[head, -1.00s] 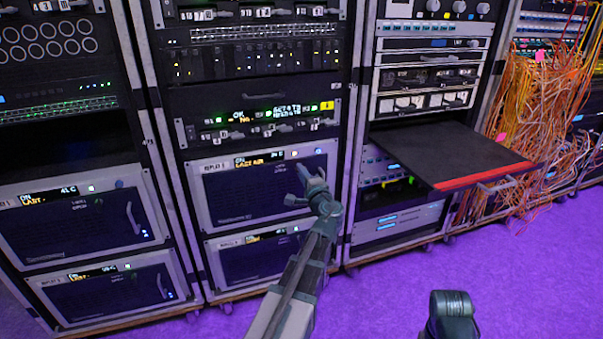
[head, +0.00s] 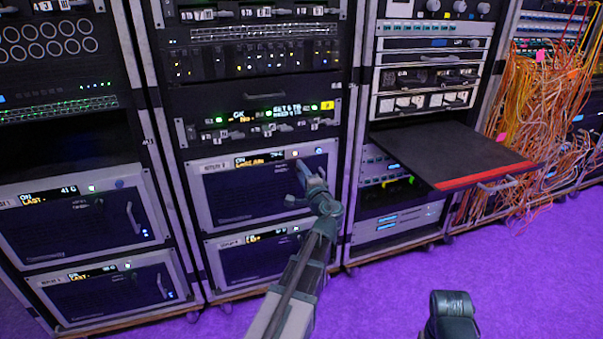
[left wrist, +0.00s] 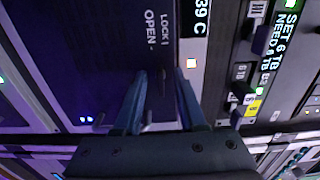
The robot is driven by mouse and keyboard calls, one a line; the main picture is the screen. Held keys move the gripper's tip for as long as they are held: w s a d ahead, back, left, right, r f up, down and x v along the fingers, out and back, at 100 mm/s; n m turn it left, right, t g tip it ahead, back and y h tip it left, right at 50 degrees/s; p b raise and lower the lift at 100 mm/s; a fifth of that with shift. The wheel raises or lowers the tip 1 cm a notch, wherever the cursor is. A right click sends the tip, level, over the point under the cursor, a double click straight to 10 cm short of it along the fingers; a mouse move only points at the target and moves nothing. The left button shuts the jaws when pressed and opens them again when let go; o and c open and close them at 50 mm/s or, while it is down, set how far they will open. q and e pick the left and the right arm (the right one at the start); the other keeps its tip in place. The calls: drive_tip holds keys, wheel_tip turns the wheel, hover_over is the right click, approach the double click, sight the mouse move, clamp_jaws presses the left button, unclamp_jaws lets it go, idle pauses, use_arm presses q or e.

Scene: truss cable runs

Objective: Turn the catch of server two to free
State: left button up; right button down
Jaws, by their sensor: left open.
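A dark-fronted server unit with a pale frame (head: 235,194) sits in the middle rack; its small label is too blurred to read surely. My left gripper (head: 305,180) is at the upper right of its front. In the left wrist view my left gripper (left wrist: 158,100) is open, its two fingers apart on either side of a small dark catch (left wrist: 162,82). The words LOCK and OPEN are printed beside the catch. I cannot tell whether the fingers touch it. My right gripper is not in view; a dark part of my right arm shows at lower right.
A similar unit (head: 250,262) sits just below. A panel with small switches (head: 262,122) is right above. To the right, a black shelf with a red edge (head: 485,176) juts out, with orange cables (head: 545,120) beyond. The purple floor (head: 390,300) in front is clear.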

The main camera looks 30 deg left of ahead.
use_arm(q)
drive_tip(key=v, duration=1.3)
drive_tip(key=shift+s+d, duration=0.25)
drive_tip(key=shift+s, duration=0.05)
